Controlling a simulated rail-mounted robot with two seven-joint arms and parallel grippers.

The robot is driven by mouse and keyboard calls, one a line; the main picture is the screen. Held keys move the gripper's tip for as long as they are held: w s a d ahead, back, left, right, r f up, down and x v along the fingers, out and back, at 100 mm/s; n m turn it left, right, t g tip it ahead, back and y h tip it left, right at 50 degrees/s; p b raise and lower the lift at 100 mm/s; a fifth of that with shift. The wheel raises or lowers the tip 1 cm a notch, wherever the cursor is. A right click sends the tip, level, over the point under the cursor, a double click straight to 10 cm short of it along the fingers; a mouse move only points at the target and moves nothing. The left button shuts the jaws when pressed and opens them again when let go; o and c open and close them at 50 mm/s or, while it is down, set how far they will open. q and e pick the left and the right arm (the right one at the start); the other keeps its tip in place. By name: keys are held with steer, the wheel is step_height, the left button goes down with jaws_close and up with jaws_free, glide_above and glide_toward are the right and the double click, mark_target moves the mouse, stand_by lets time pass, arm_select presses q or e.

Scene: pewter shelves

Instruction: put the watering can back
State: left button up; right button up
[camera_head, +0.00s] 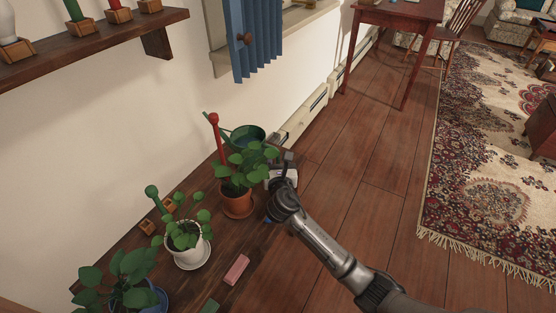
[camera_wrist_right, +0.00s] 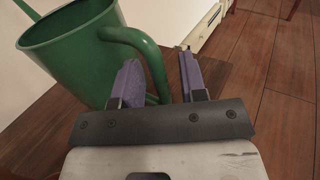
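The green watering can (camera_head: 249,132) stands at the far end of the dark wooden shelf, partly hidden behind a potted plant. In the right wrist view the can (camera_wrist_right: 70,55) fills the upper left, with its handle curving toward me. My right gripper (camera_head: 287,158) is beside the can at the shelf's far end. In the wrist view its two purple fingers (camera_wrist_right: 160,80) are apart, with the lower part of the handle showing between them. A gap shows between handle and right finger; contact with the left finger is unclear. My left gripper is not in view.
A plant in a terracotta pot (camera_head: 238,203) with a red spike stands close to my right gripper. A white-potted plant (camera_head: 190,252) and a blue-potted one (camera_head: 150,302) stand nearer. A pink block (camera_head: 237,269) lies near the edge. An upper shelf (camera_head: 100,45) is at upper left.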

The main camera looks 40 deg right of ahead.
steer(key=shift+r, duration=0.15)
steer(key=s+a+f+m+g+y+p, duration=0.1)
steer(key=s+a+f+m+g+y, duration=0.2)
steer(key=s+a+m, duration=0.3)
steer(key=s+a+f+m+g+y+p, duration=0.2)
steer(key=s+a+f+m+g+y, duration=0.2)
steer(key=s+m, duration=0.7)
steer(key=s+a+f+m+g+y+p, duration=0.2)
steer(key=s+a+m, duration=0.6)
steer(key=s, duration=1.4)
step_height(320, 180, down, 4)
steer(key=shift+r+m+g+y, duration=0.2)
steer(key=shift+m+g+y, duration=0.6)
steer(key=shift+g+y, duration=0.25)
steer(key=shift+a, duration=0.1)
